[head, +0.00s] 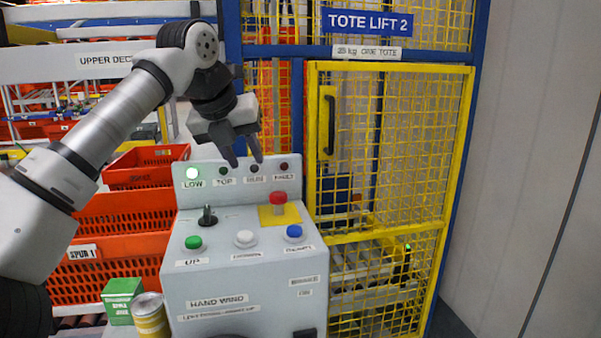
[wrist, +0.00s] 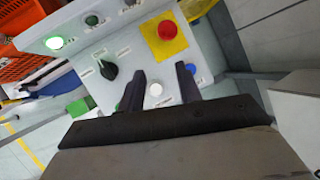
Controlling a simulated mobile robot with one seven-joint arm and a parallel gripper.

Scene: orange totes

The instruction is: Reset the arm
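My gripper (head: 244,160) hangs above the back of the grey control box, in front of the indicator panel, with its two dark fingers pointing down. In the wrist view my gripper (wrist: 165,82) shows its fingers apart with nothing between them. They appear over the white button (wrist: 155,90), which lies beyond them. The arm reaches in from the left, bent at the wrist. The control box (head: 245,278) has a green button (head: 193,242), a white button (head: 245,239), a blue button (head: 294,231), a black selector (head: 207,216) and a red mushroom button (head: 278,198) on a yellow plate. The LOW lamp (head: 193,172) is lit green.
A yellow mesh gate (head: 388,150) in a blue frame stands right of the box. Orange totes (head: 123,215) are stacked at the left. A green carton (head: 121,300) and a yellow can (head: 150,318) stand at the box's left. A plain wall (head: 530,150) is far right.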

